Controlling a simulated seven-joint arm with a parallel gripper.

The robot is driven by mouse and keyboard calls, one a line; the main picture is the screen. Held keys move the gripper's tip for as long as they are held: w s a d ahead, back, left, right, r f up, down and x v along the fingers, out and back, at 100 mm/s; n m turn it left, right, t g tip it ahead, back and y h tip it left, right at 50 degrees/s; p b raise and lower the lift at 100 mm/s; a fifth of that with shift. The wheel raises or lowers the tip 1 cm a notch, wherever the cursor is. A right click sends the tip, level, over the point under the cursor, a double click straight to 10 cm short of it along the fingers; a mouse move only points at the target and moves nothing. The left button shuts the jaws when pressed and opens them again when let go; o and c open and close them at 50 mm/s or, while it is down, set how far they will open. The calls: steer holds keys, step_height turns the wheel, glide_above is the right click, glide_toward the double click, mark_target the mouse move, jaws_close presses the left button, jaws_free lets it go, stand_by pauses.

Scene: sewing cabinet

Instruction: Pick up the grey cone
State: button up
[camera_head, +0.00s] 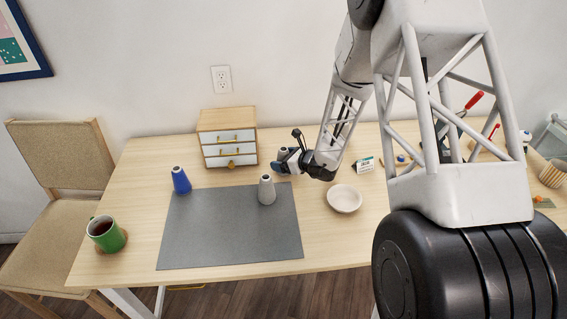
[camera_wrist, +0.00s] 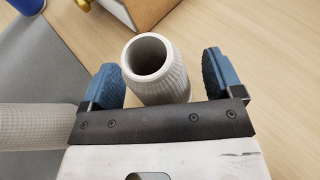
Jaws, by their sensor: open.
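A grey cone (camera_head: 267,191) stands upright on the dark mat. A second pale grey cone, with a hollow top, stands between my gripper's fingers in the wrist view (camera_wrist: 160,85); its top just shows beside the fingers in the head view (camera_head: 283,150). My gripper (camera_head: 287,160) is open behind the mat's back right corner, its blue finger pads on either side of this cone, with a visible gap at the right pad. The cone's lower part is hidden by the gripper.
A blue cone (camera_head: 181,180) stands at the back left of the mat (camera_head: 225,235). A small drawer cabinet (camera_head: 228,137) stands close to the left of my gripper. A white bowl (camera_head: 344,198) is at right, a green mug (camera_head: 105,234) at front left.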

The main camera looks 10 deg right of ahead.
mark_target(288, 151)
steer(key=shift+c, duration=0.2)
steer(key=c, duration=1)
steer(key=shift+r, duration=0.15)
steer(key=shift+r, duration=0.75)
step_height(288, 151, up, 2)
steer(key=s, duration=0.5)
steer(key=s+d, duration=0.1)
steer(key=s, duration=0.4)
steer(key=s+d+r, duration=0.1)
steer(key=s, duration=0.5)
steer(key=shift+r, duration=0.1)
